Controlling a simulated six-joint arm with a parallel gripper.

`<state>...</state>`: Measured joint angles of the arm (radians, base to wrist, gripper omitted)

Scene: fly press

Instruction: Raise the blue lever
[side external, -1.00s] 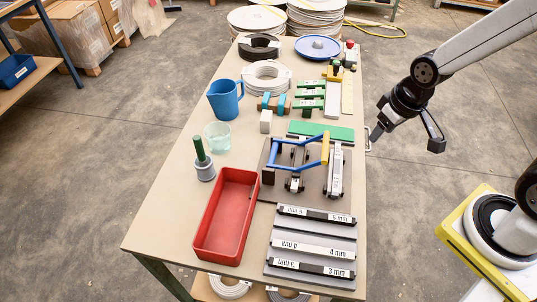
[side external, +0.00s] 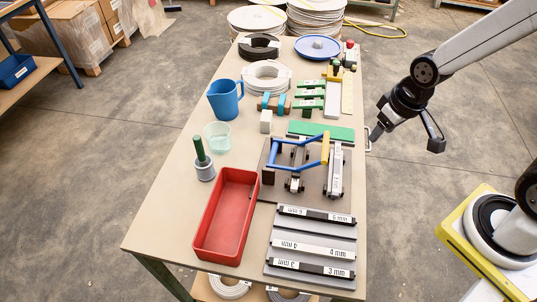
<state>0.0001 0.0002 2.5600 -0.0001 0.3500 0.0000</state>
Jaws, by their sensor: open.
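The blue lever (side external: 300,142) is a blue frame with a yellow grip (side external: 325,148) at its right end. It sits on the fly press (side external: 308,170), a grey base plate with metal rails, at the right middle of the table. The lever lies roughly level above the plate. My gripper (side external: 405,141) is open and empty. It hangs off the table's right edge, to the right of the lever and apart from it.
A red tray (side external: 226,214), a rack of labelled bars (side external: 312,247), a green-handled tool (side external: 203,160), a clear cup (side external: 218,135) and a blue mug (side external: 225,99) stand around the press. A green strip (side external: 326,131) lies just behind it.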

